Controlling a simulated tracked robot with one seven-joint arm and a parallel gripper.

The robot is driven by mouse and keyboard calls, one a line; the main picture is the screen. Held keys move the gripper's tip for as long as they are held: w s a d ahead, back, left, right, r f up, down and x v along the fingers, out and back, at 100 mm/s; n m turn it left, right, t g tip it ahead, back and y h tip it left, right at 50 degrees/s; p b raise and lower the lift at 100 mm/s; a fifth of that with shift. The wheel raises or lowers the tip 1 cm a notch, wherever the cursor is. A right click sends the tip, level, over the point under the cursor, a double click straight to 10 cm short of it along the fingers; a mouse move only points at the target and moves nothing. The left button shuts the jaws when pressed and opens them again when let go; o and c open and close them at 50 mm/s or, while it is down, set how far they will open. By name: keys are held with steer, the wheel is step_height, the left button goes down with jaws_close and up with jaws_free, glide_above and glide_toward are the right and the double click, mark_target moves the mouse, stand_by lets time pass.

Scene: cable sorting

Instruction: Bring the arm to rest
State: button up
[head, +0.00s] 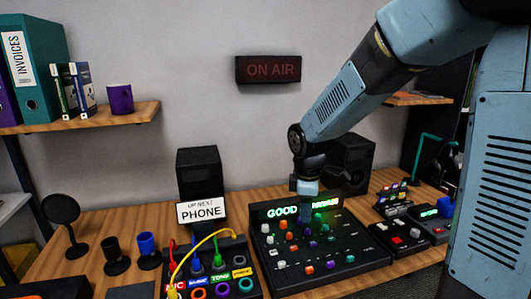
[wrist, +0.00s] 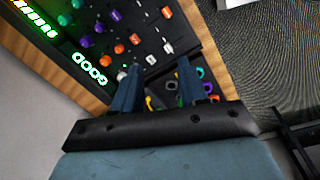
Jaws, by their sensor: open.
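My arm reaches in from the upper right in the head view. My gripper (head: 307,188) hangs above the back of the mixing console (head: 345,255), in front of its green display, which reads "GOOD" with the rest partly hidden. In the wrist view the two fingers of my gripper (wrist: 158,68) stand apart with nothing between them. The console's knobs and display lie beyond them, upper left.
A patch box (head: 243,268) with several coloured cables plugged in stands left of the console. A sign (head: 202,211) reads "UP NEXT PHONE". A speaker (head: 198,170) stands behind it. Blue (head: 148,245) and black (head: 116,252) holders and a small button box (head: 400,237) stand on the desk.

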steer(key=s+d+r+m+t, duration=0.2)
steer(key=s+d+r+m, duration=0.4)
steer(key=s+r+m, duration=0.1)
steer(key=s+d+r+m+t, duration=0.2)
steer(key=s+d+r+m, duration=0.4)
steer(key=s+m, duration=0.3)
steer(key=s+r, duration=0.1)
steer(key=s, duration=0.2)
steer(key=shift+d+r, duration=0.15)
steer(key=shift+r, duration=0.15)
stand_by(3.0)
